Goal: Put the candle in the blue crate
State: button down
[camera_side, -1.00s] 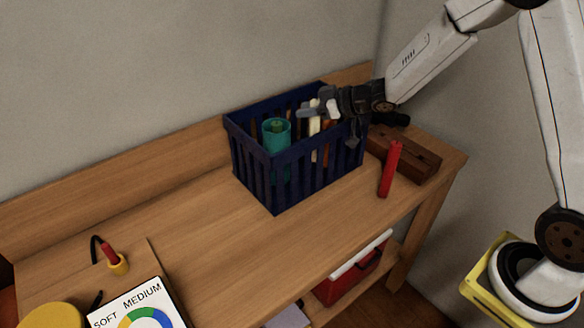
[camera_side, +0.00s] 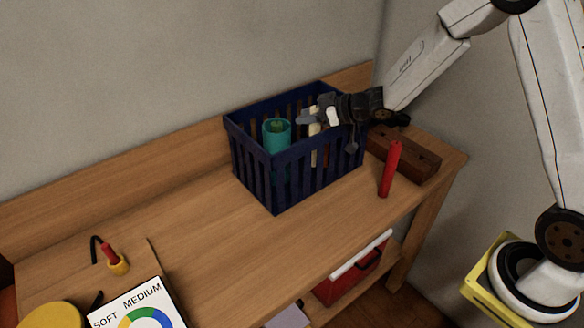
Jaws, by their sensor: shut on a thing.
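The blue crate (camera_side: 318,180) stands on the wooden workbench against the back ledge. My gripper (camera_side: 312,117) reaches over its right rear part from the right, with its fingers above the crate opening. A pale, upright stick (camera_side: 314,150) that looks like a candle is at the fingertips, its lower part inside the crate behind the slats. My gripper appears shut on it, though the fingers hide the contact. A red cylinder (camera_side: 391,168) stands on the bench to the right of the crate, apart from it; I cannot tell whether it is also a candle.
A teal cylinder (camera_side: 277,137) is in the crate's left part. A dark brown wooden block (camera_side: 412,157) lies right of the crate. A red screwdriver-like tool (camera_side: 112,257) and a colour-dial board (camera_side: 140,308) are at the left front. The bench middle is clear.

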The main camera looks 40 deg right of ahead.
jog(key=shift+c, duration=1.8)
grip_release()
jog(key=shift+r, duration=0.15)
jog(key=shift+r, duration=0.55)
jog(key=v, duration=1.2)
jog(key=shift+f+h, duration=0.2)
jog(key=shift+h, duration=0.2)
